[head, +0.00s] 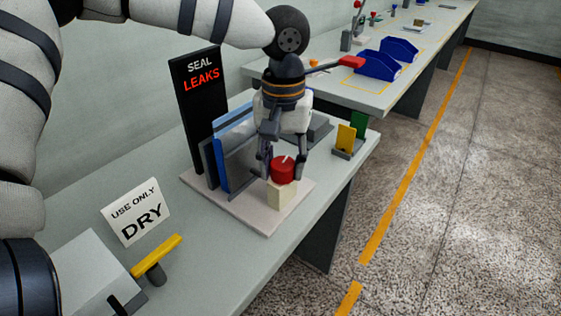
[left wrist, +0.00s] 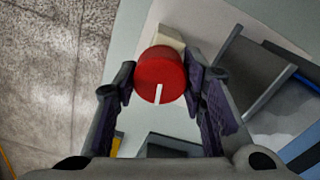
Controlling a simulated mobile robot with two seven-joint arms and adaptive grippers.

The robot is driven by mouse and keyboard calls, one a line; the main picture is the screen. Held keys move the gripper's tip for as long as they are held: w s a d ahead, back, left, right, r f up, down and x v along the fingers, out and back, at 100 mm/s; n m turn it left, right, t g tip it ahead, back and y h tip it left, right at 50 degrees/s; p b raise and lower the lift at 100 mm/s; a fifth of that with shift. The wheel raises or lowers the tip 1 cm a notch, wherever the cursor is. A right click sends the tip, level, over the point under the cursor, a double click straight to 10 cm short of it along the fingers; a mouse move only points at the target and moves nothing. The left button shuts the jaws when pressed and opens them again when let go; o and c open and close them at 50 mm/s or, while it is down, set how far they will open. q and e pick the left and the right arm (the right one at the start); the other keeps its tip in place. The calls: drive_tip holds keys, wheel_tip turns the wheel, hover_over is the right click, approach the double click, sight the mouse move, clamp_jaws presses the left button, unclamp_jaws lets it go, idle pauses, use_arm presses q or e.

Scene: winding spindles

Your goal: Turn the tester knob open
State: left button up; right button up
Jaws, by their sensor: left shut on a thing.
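The tester knob (head: 283,170) is a red round knob with a white pointer line, on a cream block (head: 281,194) at the front of the tester's pale base plate (head: 262,222). My left gripper (head: 283,173) reaches down from above with its fingers on both sides of the knob, shut on it. In the left wrist view the knob (left wrist: 160,74) sits between the two dark fingers, its white line pointing down and slightly left. Clear and blue panels (head: 232,155) stand behind it. My right gripper is not in view.
A black sign (head: 200,110) reading "SEAL LEAKS" stands behind the tester. A white card (head: 137,212) reads "USE ONLY DRY". A yellow-handled item (head: 157,258) lies at the front left. Yellow and green plates (head: 346,138) stand to the right. Blue bins (head: 378,65) sit on the far bench.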

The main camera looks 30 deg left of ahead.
use_arm(q)
drive_tip(key=n, duration=1.2)
drive_tip(key=shift+n, duration=0.4)
drive_tip(key=n, duration=1.2)
drive_tip(key=shift+n, duration=0.3)
drive_tip(key=n, duration=0.6)
drive_tip(key=shift+s, duration=0.1)
drive_tip(key=n, duration=0.6)
drive_tip(key=shift+f+n, duration=0.1)
drive_tip(key=shift+n, duration=0.3)
drive_tip(key=n, duration=1.2)
drive_tip(key=shift+n, duration=0.7)
